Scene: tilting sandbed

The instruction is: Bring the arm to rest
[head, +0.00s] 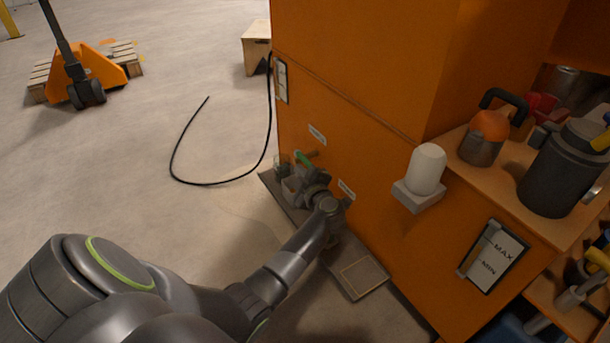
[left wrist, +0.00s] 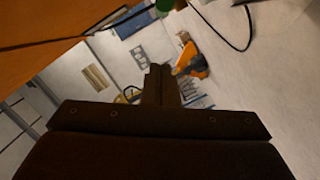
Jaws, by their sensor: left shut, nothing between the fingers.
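My left arm reaches in from the lower left of the head view toward the foot of the orange cabinet (head: 350,150). My left gripper (head: 296,184) is low beside the cabinet's front, close to a small green part (head: 303,159) there. I cannot tell whether it touches anything. In the left wrist view my left gripper (left wrist: 159,72) shows as dark fingers closed together, with nothing held between them. My right gripper is in neither view.
A white cylinder (head: 427,168) stands on a small bracket sticking out of the cabinet. A shelf at right holds an orange-and-grey canister (head: 484,138) and a dark container (head: 562,172). A black cable (head: 216,184) lies on open floor. A pallet jack (head: 88,72) stands far left.

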